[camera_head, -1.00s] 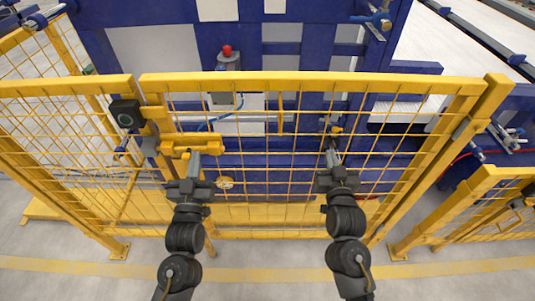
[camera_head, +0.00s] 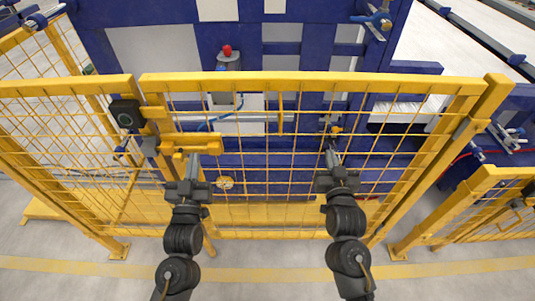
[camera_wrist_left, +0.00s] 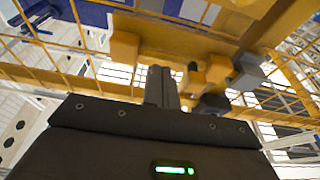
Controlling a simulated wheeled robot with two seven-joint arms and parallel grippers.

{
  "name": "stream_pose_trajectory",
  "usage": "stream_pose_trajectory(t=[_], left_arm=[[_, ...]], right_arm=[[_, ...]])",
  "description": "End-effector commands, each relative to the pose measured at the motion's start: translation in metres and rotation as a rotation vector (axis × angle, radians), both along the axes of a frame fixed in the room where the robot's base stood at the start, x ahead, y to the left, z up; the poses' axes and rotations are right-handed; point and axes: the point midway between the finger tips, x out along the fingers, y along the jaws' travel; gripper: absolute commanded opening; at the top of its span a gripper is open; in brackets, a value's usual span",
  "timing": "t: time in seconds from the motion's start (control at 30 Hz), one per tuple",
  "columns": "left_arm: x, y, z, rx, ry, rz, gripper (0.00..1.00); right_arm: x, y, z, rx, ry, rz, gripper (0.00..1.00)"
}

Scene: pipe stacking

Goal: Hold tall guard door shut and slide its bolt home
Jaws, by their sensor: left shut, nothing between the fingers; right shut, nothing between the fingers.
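The tall guard door (camera_head: 310,82) is a yellow frame with wire mesh. Its top rail lines up closely with the fixed panel on the left, with a narrow gap between them. The yellow bolt assembly (camera_head: 190,141) sits at the door's left edge; how far its bolt reaches is unclear. My left gripper (camera_head: 194,161) is shut and empty, just below the bolt's right end. In the left wrist view its fingers (camera_wrist_left: 161,86) point at yellow bolt parts (camera_wrist_left: 203,73); contact cannot be told. My right gripper (camera_head: 332,155) is shut and empty, at the door mesh right of centre.
A black box with a round face (camera_head: 126,114) is on the fixed yellow panel (camera_head: 60,88) beside the bolt. A blue machine with a red knob (camera_head: 227,50) stands behind the door. Another low yellow fence (camera_head: 497,178) is at right. The floor in front is clear.

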Motion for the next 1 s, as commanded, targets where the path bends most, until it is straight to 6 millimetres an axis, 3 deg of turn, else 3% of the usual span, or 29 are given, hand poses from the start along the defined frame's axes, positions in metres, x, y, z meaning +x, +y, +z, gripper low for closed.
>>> stream_pose_trajectory(t=[0.03, 0.6, 1.0], left_arm=[[-0.005, 0.000, -0.002, 0.000, 0.003, 0.000, 0.00], [-0.059, 0.000, -0.018, 0.000, 0.002, 0.000, 0.00], [-0.063, 0.000, -0.019, 0.000, 0.000, 0.000, 0.00]], right_arm=[[0.003, -0.002, 0.010, 0.001, -0.023, -0.004, 0.00], [0.003, -0.001, 0.010, 0.001, -0.023, -0.004, 0.00], [0.003, -0.001, 0.010, 0.001, -0.023, -0.003, 0.00]])
